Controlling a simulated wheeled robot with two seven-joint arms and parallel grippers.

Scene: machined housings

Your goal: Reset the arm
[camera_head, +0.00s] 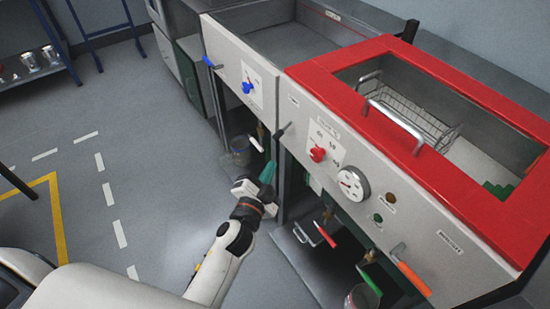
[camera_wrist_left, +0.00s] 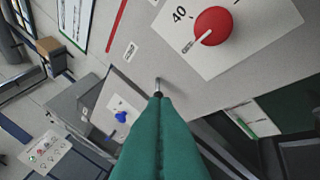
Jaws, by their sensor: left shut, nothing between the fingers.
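My left arm reaches in from the lower left of the head view. Its gripper (camera_head: 267,172) has green fingers and is in front of the grey machine panel (camera_head: 440,222), below a small dark lever (camera_head: 284,130). In the left wrist view the green fingers (camera_wrist_left: 158,97) are pressed together with nothing between them. The lever's tip (camera_wrist_left: 157,84) shows just beyond the fingertips; I cannot tell whether they touch. A red knob (camera_head: 317,154) on a white dial plate is to the right of the gripper, and it also shows in the left wrist view (camera_wrist_left: 213,26). My right gripper is not in view.
A red-framed tank (camera_head: 330,88) with a wire basket (camera_head: 410,108) tops the machine. A blue knob (camera_head: 247,88), a round gauge (camera_head: 353,184) and an orange-handled lever (camera_head: 412,278) line its front. Open cabinets lie below. The floor (camera_head: 150,150) at left is clear.

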